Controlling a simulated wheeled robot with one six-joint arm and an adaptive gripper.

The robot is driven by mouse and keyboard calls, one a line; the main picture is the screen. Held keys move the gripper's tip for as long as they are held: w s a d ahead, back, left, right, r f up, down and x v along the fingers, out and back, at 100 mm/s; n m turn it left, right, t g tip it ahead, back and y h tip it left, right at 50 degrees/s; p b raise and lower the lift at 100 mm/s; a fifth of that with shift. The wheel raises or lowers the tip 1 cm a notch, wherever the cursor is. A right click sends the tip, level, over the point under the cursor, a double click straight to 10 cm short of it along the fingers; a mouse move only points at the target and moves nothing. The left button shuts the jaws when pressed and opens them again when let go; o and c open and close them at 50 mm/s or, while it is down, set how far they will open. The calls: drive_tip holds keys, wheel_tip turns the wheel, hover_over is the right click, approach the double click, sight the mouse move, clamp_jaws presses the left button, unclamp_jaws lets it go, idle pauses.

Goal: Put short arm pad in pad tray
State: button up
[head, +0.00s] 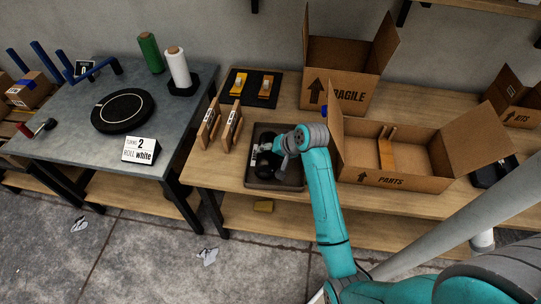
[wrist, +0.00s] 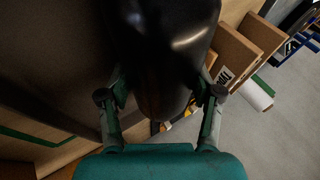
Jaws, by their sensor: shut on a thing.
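The short arm pad is a glossy black, rounded pad that fills the middle of the wrist view (wrist: 165,55). My gripper (wrist: 160,96) is shut on it, with one finger on each side. In the head view, my gripper (head: 266,152) is over the dark shallow pad tray (head: 262,184) on the wooden bench. The black pad (head: 267,166) shows below the gripper, within the tray's outline. I cannot tell whether the pad touches the tray floor. My wrist and arm hide the tray's upper right part.
An open PARTS box (head: 390,181) stands close right of the tray, with a FRAGILE box (head: 338,92) behind. Two upright wooden blocks (head: 219,125) stand on the left. A black mat (head: 252,88) with small orange items lies behind. A grey table (head: 70,140) is farther left.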

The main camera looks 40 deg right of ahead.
drive_tip(key=shift+f, duration=0.75)
drive_tip(key=o, duration=1.4)
drive_tip(key=shift+f, duration=0.15)
drive_tip(key=v, duration=1.2)
drive_tip(key=shift+s, duration=0.1)
